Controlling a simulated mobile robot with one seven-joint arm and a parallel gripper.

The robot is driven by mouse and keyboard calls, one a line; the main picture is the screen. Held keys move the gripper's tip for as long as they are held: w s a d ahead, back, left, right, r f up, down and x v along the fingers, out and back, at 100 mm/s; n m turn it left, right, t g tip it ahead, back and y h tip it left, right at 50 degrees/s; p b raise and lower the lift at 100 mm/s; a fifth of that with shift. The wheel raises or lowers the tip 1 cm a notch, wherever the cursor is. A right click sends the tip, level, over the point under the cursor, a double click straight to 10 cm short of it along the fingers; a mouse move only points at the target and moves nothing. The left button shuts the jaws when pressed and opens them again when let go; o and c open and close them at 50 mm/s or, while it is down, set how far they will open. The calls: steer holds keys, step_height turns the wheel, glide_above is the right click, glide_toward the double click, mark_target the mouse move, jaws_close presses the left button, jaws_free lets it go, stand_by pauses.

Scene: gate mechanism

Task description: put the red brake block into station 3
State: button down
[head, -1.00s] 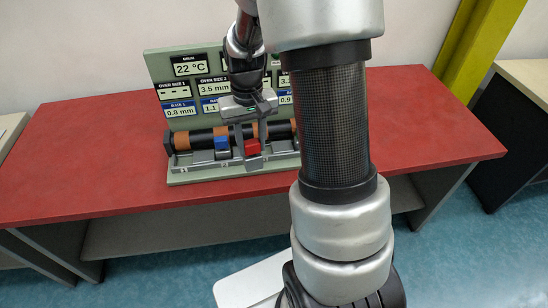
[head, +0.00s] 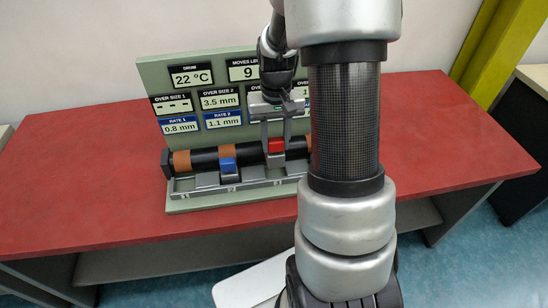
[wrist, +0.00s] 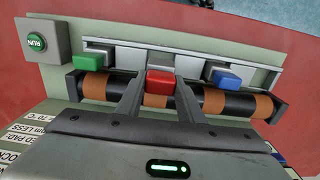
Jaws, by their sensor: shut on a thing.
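The red brake block (head: 276,146) is between the fingers of my gripper (head: 277,142), which is shut on it. In the wrist view the red block (wrist: 160,82) is between the two dark fingertips, over the dark drum (wrist: 211,101) with orange bands. In the head view it is in front of the drum (head: 204,158), to the right of the blue block. A grey station seat (wrist: 161,63) shows just beyond the red block in the wrist view. Whether the block touches the seat or drum cannot be told. The station number there is too small to read surely.
A blue block (head: 228,164) sits in a station to the left. A green block (wrist: 93,60) sits at another station, hidden by my arm in the head view. A green RUN button (wrist: 37,43) is at the rig's end. The display panel (head: 195,108) stands behind. The red table (head: 90,180) is clear around.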

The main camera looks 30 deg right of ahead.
mark_target(276, 155)
steer(key=shift+f, duration=2.6)
steer(key=shift+f, duration=0.1)
steer(key=c, duration=1.2)
jaws_free()
